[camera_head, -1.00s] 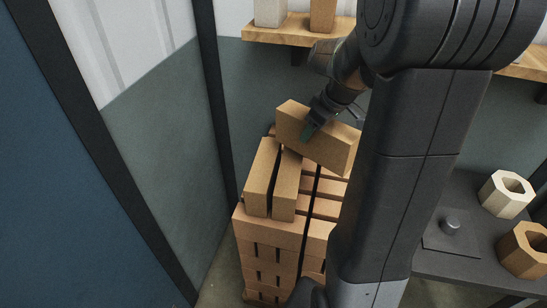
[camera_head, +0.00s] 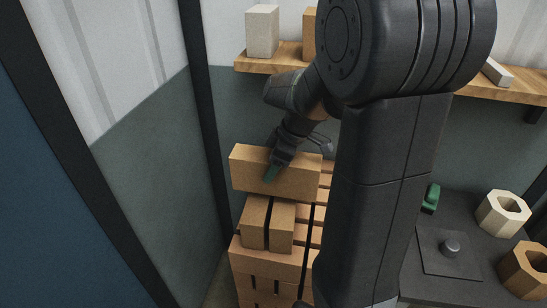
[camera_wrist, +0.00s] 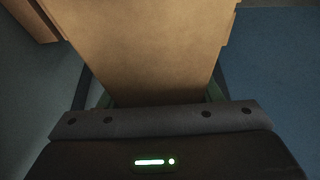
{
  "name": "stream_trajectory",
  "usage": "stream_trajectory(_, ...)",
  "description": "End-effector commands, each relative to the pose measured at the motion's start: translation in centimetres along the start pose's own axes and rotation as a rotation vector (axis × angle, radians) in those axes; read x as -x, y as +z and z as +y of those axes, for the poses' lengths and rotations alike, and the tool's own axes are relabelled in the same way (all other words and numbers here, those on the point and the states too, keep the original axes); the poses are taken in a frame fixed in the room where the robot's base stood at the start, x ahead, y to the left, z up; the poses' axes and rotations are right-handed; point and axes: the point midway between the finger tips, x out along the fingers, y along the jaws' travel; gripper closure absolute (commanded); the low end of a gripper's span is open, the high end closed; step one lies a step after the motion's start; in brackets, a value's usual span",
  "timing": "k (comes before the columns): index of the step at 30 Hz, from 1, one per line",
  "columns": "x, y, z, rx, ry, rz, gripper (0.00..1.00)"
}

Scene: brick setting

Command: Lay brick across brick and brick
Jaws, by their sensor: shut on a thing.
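My gripper (camera_head: 272,171) is shut on a tan brick (camera_head: 300,180), with one green fingertip against the brick's near face. The held brick is roughly level, its long side running left to right. In the wrist view the held brick (camera_wrist: 150,50) fills the upper middle between the fingers. Two tan bricks, a left one (camera_head: 254,222) and a right one (camera_head: 282,226), lie side by side with a narrow dark gap on top of the stack. The held brick is at their far end and hides part of them. I cannot tell whether it touches them.
The bricks lie on a tall brick stack (camera_head: 268,262) in the corner by the wall. A wooden shelf (camera_head: 262,66) holds blocks behind. At right a dark table (camera_head: 470,215) carries two hexagonal hollow blocks (camera_head: 503,213) and a knobbed plate (camera_head: 450,262).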

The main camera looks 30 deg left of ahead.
Motion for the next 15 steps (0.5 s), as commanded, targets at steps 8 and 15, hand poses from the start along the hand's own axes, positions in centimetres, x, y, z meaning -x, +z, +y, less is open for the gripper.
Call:
stream_trajectory(8, -2.8, 1.2, 0.0, 0.0, 0.001, 0.0, 1.0)
stream_trajectory(15, -3.2, 1.4, 0.0, -0.002, 0.0, -0.001, 1.0)
